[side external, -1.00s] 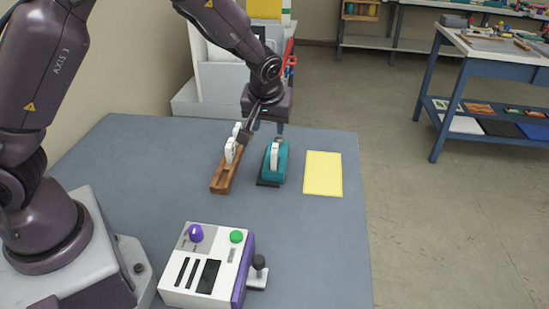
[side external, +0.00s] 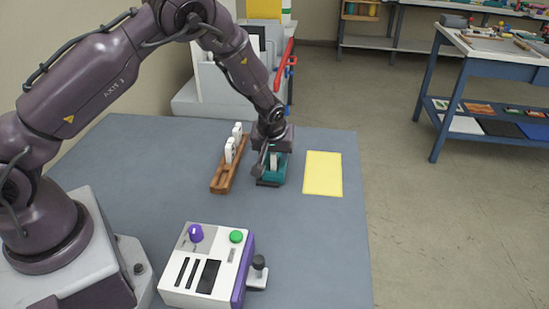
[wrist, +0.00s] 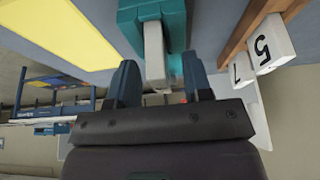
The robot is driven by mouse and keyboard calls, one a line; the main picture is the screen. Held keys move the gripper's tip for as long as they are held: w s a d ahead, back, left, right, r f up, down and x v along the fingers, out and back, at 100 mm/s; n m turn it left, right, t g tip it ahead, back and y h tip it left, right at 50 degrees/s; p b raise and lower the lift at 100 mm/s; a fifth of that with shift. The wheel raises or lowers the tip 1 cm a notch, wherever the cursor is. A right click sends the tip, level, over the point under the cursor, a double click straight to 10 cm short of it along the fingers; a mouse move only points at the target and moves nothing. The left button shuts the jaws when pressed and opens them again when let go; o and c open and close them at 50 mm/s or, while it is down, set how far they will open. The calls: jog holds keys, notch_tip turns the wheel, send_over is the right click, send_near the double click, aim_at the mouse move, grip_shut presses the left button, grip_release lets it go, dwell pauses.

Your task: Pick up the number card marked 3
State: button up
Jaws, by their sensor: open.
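A white card (wrist: 154,52) stands in a teal holder (wrist: 126,18), and no number shows on it. In the side view the card (side external: 273,162) and the teal holder (side external: 280,176) are partly hidden by my gripper (side external: 270,160). In the wrist view my gripper (wrist: 159,84) is open, with one finger on each side of the card and a gap to each finger. A wooden rack (side external: 217,184) left of the holder bears two white cards (side external: 230,151). In the wrist view these read 5 (wrist: 263,48) and what looks like 7 (wrist: 238,72). No 3 is readable.
A yellow sheet (side external: 323,174) lies flat on the blue-grey table (side external: 150,160), right of the holder. A white control box (side external: 207,270) with purple and green knobs stands at the front. A white machine (side external: 205,80) stands behind. The table between rack and box is clear.

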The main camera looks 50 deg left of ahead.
jog(key=shift+w+a+f, duration=0.1)
jog(key=shift+f, duration=0.4)
grip_shut()
jog(key=shift+r, duration=0.15)
